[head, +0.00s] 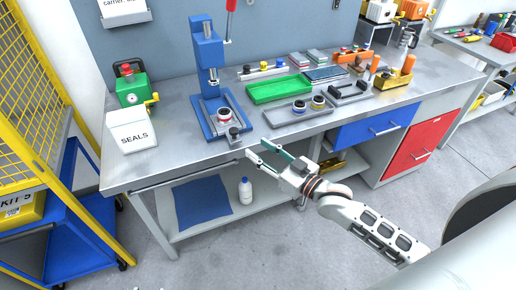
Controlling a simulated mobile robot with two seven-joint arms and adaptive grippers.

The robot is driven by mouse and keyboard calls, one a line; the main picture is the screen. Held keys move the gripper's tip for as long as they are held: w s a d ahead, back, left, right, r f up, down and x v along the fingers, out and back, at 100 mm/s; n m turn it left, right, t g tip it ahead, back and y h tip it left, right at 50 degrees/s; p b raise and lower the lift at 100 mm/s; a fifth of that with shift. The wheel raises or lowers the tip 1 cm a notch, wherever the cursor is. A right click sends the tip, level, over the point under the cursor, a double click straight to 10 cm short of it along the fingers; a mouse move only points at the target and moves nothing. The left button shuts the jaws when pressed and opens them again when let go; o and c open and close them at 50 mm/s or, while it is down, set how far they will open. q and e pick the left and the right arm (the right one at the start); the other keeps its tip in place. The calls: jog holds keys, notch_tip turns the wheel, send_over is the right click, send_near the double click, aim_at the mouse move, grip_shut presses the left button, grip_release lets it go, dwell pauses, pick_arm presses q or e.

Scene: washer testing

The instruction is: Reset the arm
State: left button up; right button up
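My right arm comes in from the lower right of the head view. Its gripper (262,152) is in front of the bench's front edge, with the two fingers apart and nothing seen between them. The fingers point left toward the bench (165,168). A blue press (208,52) stands on the bench, with a round red-and-white part (224,114) on its base. A small dark block (234,134) sits near the bench edge, just beyond the fingertips. My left gripper is not in this view.
A green tray (279,89) and a grey tray (298,113) with round parts lie right of the press. A SEALS box (133,130) and a green device (131,88) stand at the left. A white bottle (245,190) is on the lower shelf. Floor in front is clear.

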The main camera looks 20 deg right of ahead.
dwell(0.3)
jog(key=s+a+f+g+h, duration=0.1)
jog(key=s+f+g+h, duration=0.3)
jog(key=s+f, duration=1.7)
jog(key=shift+s+a+f+g+h, duration=0.2)
jog(key=shift+a+f+g+h, duration=0.1)
jog(key=shift+f+g, duration=0.4)
